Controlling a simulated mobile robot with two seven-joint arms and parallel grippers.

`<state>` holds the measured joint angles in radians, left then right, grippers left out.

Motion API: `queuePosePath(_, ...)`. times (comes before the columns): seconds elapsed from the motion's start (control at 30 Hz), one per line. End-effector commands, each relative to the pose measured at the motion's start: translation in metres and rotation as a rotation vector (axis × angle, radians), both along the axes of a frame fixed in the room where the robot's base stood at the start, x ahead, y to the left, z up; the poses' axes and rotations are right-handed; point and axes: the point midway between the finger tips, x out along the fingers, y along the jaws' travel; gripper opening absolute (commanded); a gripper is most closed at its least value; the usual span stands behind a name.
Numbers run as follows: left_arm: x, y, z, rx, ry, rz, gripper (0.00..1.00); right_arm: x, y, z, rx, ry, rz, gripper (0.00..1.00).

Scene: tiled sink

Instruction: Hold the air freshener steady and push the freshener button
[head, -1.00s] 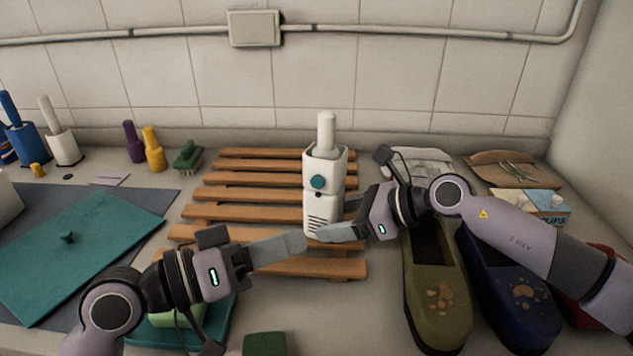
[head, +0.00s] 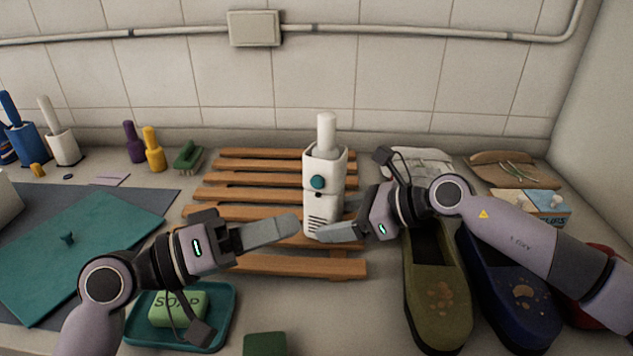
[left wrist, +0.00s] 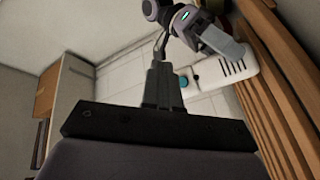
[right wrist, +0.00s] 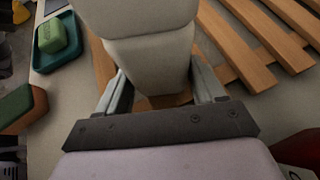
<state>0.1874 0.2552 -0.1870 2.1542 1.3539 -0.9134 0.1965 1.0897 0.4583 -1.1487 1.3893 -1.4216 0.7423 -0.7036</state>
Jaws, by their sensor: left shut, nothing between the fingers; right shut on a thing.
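The air freshener (head: 322,165) is a white upright device with a round teal button (head: 317,182) on its front and a pale cylinder on top. It stands on the wooden slatted rack. My right gripper (head: 322,232) is shut on its lower body; the right wrist view shows the white body (right wrist: 150,60) between the two fingers (right wrist: 160,92). My left gripper (head: 296,225) is shut and empty, just left of the freshener's lower body and below the button. The left wrist view shows its closed fingers (left wrist: 160,75) with the teal button (left wrist: 183,81) beyond them.
The wooden rack (head: 225,195) lies under the freshener. A green soap (head: 178,305) in a teal dish (head: 222,310) sits below my left arm. Olive (head: 438,300) and blue (head: 515,295) shoes lie at right. A teal board (head: 85,245) lies at left.

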Motion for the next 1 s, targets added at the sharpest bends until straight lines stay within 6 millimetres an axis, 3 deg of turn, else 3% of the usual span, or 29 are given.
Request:
queuePosePath(0.4,0.053,-0.018,-0.001,0.000,-0.001,-0.001,0.00,0.000,0.000,0.002,0.002,-0.002,0.000,0.51)
queuePosePath(0.63,0.064,-0.022,-0.002,0.000,0.000,-0.003,0.00,0.000,0.000,0.002,0.002,-0.002,0.000,0.51)
queuePosePath(1.0,0.064,-0.022,-0.002,0.000,-0.001,-0.001,0.00,0.000,0.000,0.002,0.002,-0.002,0.000,0.51)
